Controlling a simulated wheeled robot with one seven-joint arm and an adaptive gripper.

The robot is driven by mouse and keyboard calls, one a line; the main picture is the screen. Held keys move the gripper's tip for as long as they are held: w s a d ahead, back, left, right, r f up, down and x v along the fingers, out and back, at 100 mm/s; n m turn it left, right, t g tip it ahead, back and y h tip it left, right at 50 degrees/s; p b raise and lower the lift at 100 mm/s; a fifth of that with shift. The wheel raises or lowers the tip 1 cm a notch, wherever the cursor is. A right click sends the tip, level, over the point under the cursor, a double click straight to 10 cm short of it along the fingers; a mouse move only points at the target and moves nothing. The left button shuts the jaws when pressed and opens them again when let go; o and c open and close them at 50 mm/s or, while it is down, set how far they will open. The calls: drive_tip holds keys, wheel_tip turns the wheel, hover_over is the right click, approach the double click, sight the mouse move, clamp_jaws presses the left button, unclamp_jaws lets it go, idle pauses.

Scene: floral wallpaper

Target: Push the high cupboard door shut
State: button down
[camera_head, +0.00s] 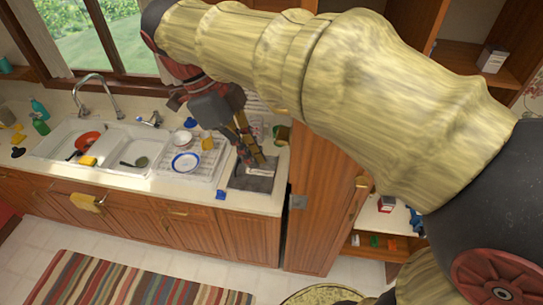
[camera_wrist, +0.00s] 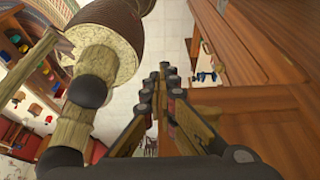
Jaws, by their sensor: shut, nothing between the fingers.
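My gripper (camera_head: 256,158) is shut and empty, pointing down over the right end of the counter in the head view. Its fingers also show in the wrist view (camera_wrist: 168,72), close together. A brown wooden cupboard (camera_head: 480,52) with open shelves stands at the upper right of the head view, partly hidden behind my arm. A tall wooden door or panel (camera_head: 322,212) stands right of the counter. Wood panels (camera_wrist: 270,40) fill the right of the wrist view, beside the fingers; I cannot tell whether they touch. Which panel is the high cupboard door is unclear.
The counter (camera_head: 130,185) holds a double sink (camera_head: 70,142), a dish rack (camera_head: 195,165) with plates and several small items. A box (camera_head: 492,58) stands on an upper shelf. Low shelves (camera_head: 385,222) hold small things. A striped rug (camera_head: 125,280) lies on the floor.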

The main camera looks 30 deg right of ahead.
drive_tip(key=d, duration=0.1)
drive_tip(key=s+d+p, duration=0.1)
drive_tip(key=s+d, duration=0.1)
drive_tip(key=shift+s+d+f, duration=0.2)
drive_tip(key=shift+f, duration=0.05)
drive_tip(key=shift+s, duration=0.1)
drive_tip(key=s+d+n+t+b, duration=0.2)
drive_tip(key=s+d+n+b, duration=0.25)
drive_tip(key=d, duration=0.75)
drive_tip(key=s+d+n+t+b, duration=0.1)
drive_tip(key=s+d+n+b, duration=0.35)
drive_tip(key=d, duration=0.75)
drive_tip(key=w+d+n+t+p, duration=0.1)
drive_tip(key=w+d+n, duration=0.3)
drive_tip(key=d, duration=0.6)
drive_tip(key=w+d+n+t+p, duration=0.1)
drive_tip(key=w+d+n+p, duration=0.2)
drive_tip(key=w+d, duration=0.4)
drive_tip(key=d, duration=0.3)
drive_tip(key=shift+w+n+t+y+p, duration=0.25)
drive_tip(key=shift+n+t+y+p, duration=0.05)
drive_tip(key=shift+n+t, duration=0.1)
